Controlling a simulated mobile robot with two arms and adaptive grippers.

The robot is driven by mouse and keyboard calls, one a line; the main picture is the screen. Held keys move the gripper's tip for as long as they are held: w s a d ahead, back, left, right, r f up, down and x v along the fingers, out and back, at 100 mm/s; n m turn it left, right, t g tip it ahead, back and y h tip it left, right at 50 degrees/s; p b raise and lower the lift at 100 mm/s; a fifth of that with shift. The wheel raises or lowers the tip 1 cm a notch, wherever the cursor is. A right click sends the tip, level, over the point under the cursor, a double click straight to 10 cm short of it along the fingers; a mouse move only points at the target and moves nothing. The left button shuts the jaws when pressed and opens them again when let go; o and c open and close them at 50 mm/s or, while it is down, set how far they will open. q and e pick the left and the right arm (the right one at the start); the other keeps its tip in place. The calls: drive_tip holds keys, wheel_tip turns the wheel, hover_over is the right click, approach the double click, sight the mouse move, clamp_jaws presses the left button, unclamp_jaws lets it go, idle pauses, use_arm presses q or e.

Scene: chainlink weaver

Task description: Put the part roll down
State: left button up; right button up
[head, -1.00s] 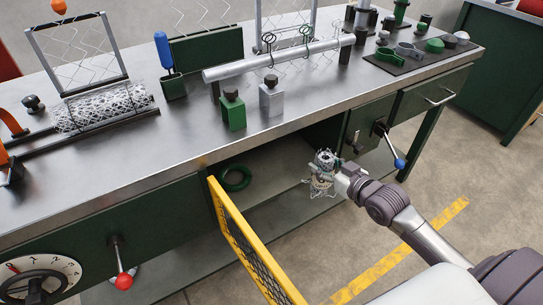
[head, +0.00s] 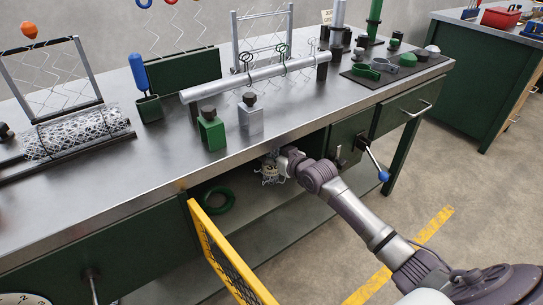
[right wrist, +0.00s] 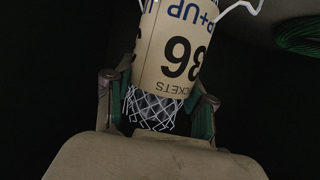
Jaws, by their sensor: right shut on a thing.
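The part roll (right wrist: 168,50) is a small roll of pale wire mesh with a tan paper label, printed with large black digits. My right gripper (right wrist: 158,88) is shut on it, with a finger on each side. In the head view the roll (head: 269,171) is at the opening of the cubby under the workbench, just below the bench top's front edge. My right gripper also shows there (head: 281,164), partly hidden by its own arm. I cannot tell whether the roll touches the cubby floor. My left gripper is not in view.
A green coil (head: 231,203) lies at the left in the cubby (head: 256,213). A yellow-framed mesh door (head: 222,255) stands open at its left. A lever with a blue knob (head: 383,175) sticks out at the right. The cubby floor between looks free.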

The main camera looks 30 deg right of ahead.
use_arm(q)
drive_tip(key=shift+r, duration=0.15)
use_arm(e)
drive_tip(key=shift+s, duration=0.1)
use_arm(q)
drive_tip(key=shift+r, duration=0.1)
use_arm(e)
drive_tip(key=o, duration=1.3)
drive_tip(key=shift+f, duration=0.1)
drive_tip(key=shift+c, duration=0.2)
